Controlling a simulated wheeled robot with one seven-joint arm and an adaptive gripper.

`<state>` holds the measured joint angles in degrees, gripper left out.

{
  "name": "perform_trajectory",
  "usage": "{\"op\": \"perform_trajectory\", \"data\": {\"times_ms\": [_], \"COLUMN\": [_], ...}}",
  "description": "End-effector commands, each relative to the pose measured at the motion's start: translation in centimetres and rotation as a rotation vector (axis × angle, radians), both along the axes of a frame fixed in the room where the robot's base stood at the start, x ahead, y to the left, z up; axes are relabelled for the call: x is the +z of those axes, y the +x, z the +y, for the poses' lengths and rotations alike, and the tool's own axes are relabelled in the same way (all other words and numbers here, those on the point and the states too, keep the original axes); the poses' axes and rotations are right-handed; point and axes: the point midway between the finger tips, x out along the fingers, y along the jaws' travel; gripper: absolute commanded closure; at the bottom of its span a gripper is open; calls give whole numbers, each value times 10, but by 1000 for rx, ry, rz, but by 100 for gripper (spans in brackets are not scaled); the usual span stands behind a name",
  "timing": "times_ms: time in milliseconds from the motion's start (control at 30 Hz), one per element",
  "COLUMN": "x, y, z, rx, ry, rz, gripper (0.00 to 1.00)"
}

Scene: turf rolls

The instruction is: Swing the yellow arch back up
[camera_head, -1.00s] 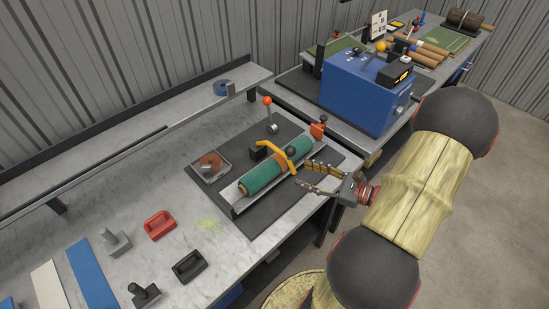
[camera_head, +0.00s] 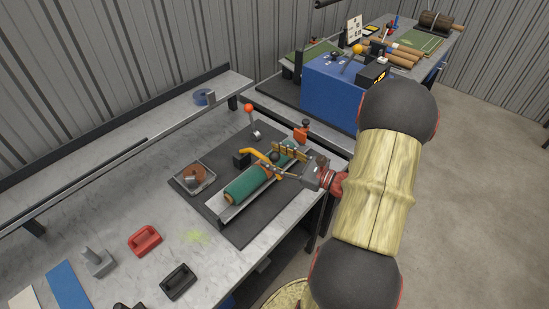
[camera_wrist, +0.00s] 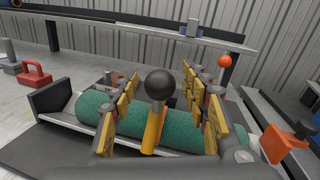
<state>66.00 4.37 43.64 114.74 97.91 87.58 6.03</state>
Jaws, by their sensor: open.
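The yellow arch (camera_head: 258,157) lies swung down across the green turf roll (camera_head: 246,184), near the roll's middle. My gripper (camera_head: 283,159) is open over the roll, at the arch's near side. In the wrist view its yellow-padded fingers (camera_wrist: 160,101) stand on either side of the knob, apart from it. The roll (camera_wrist: 183,128) rests in a grey metal cradle (camera_head: 225,210) on a dark mat. In the head view my gripper partly hides the arch's near end.
An upright orange-knobbed lever (camera_head: 250,115) stands behind the cradle. An orange clamp (camera_head: 301,132) is at its far end. A tray with a brown disc (camera_head: 193,174) lies left. A blue machine (camera_head: 331,91) stands behind right. Red (camera_head: 144,240) and black (camera_head: 178,281) handled blocks lie front left.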

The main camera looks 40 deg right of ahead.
Motion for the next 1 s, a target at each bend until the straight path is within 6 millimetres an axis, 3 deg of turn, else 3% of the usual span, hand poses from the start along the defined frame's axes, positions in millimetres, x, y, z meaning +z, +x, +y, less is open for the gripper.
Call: {"op": "perform_trajectory", "data": {"times_ms": [233,1000], "x": [0,0], "y": [0,0], "z": [0,0], "rx": [0,0], "ry": [0,0], "rz": [0,0], "gripper": [55,99]}}
